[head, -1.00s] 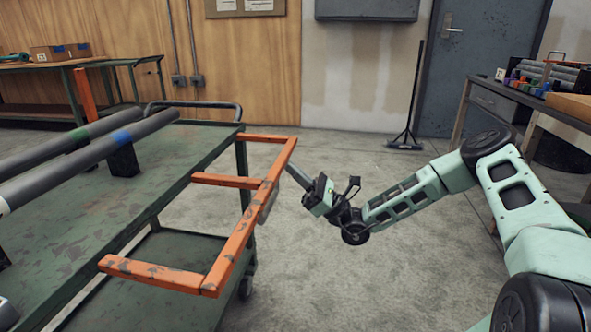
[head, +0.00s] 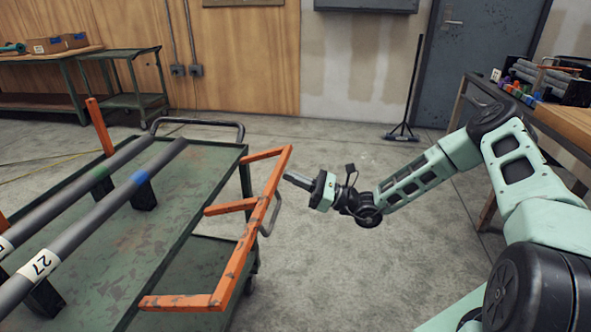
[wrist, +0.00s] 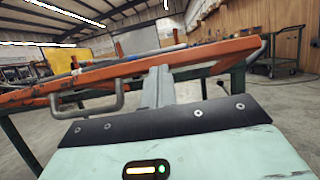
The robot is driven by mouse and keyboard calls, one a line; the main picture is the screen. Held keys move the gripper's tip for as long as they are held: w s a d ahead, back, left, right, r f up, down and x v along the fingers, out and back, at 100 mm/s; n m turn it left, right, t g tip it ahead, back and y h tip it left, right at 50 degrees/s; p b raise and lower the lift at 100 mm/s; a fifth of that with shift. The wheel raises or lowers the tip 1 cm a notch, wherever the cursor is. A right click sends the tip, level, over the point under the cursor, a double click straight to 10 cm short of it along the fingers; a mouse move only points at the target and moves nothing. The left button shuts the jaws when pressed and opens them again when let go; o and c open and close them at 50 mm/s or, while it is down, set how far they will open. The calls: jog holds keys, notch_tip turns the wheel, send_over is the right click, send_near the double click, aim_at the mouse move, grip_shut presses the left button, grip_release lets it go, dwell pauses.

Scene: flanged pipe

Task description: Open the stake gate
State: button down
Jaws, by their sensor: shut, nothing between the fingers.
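The stake gate (head: 238,265) is a worn orange frame along the right side of the green cart (head: 180,228). It leans outward from the cart edge, with its long rail out over the floor. A grey loop handle (head: 270,215) sits on the rail's outer face; it also shows in the wrist view (wrist: 88,106), left of my fingers. My gripper (head: 287,177) is shut and empty, just right of the rail's far part. In the wrist view the shut fingers (wrist: 159,82) point at the rail (wrist: 205,54); contact cannot be told.
Two grey pipes (head: 90,215) with green and blue bands lie on the cart's supports. An orange post (head: 98,126) stands at the far side. Open concrete floor (head: 330,260) lies between cart and arm. A workbench (head: 560,120) stands at the right.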

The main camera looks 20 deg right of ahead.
jog(key=shift+a+r+h+p, duration=0.1)
jog(key=shift+r+h+p, duration=0.2)
jog(key=shift+r+p, duration=0.4)
jog(key=shift+w, duration=0.1)
jog(key=shift+f, duration=0.25)
